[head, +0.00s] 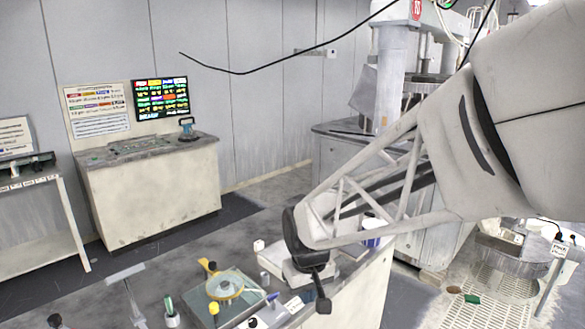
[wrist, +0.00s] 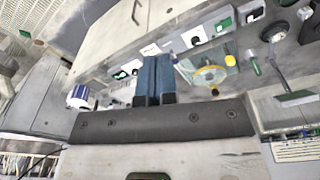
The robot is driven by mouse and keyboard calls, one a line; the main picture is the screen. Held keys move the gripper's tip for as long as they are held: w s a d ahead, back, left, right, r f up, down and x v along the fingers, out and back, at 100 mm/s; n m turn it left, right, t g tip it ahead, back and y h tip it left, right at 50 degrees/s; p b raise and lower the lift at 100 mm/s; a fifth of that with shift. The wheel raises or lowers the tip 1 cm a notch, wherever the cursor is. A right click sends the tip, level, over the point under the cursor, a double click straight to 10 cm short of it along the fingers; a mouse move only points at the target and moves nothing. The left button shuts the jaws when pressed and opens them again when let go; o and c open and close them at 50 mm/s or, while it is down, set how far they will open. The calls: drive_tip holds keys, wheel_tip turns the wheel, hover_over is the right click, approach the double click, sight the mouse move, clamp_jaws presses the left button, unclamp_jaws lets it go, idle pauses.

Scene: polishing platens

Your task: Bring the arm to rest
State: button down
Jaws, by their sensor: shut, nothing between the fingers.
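My arm reaches in from the right in the head view, above the near worktop. My gripper (wrist: 154,60) shows in the wrist view as two blue-grey fingers side by side, shut and empty. In the head view its dark end (head: 322,304) hangs above the worktop's right edge. It looks apart from the things below, though the exact gap cannot be told. My arm's frame hides part of the worktop and the machine behind.
A cabinet (head: 155,195) stands at the back left. Grey floor lies between.

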drive_tip(key=s+d+r+m, duration=0.2)
drive_tip(key=s+d+r, duration=0.1)
drive_tip(key=s+d, duration=0.4)
drive_tip(key=s+d+r+m+t, duration=0.1)
drive_tip(key=s+d+r, duration=0.3)
drive_tip(key=s+d, duration=0.4)
drive_tip(key=s+m, duration=0.1)
drive_tip(key=s, duration=0.3)
drive_tip(key=shift+d+r+m+h, duration=0.25)
drive_tip(key=shift+r+m+h, duration=0.05)
drive_tip(key=shift+m, duration=0.1)
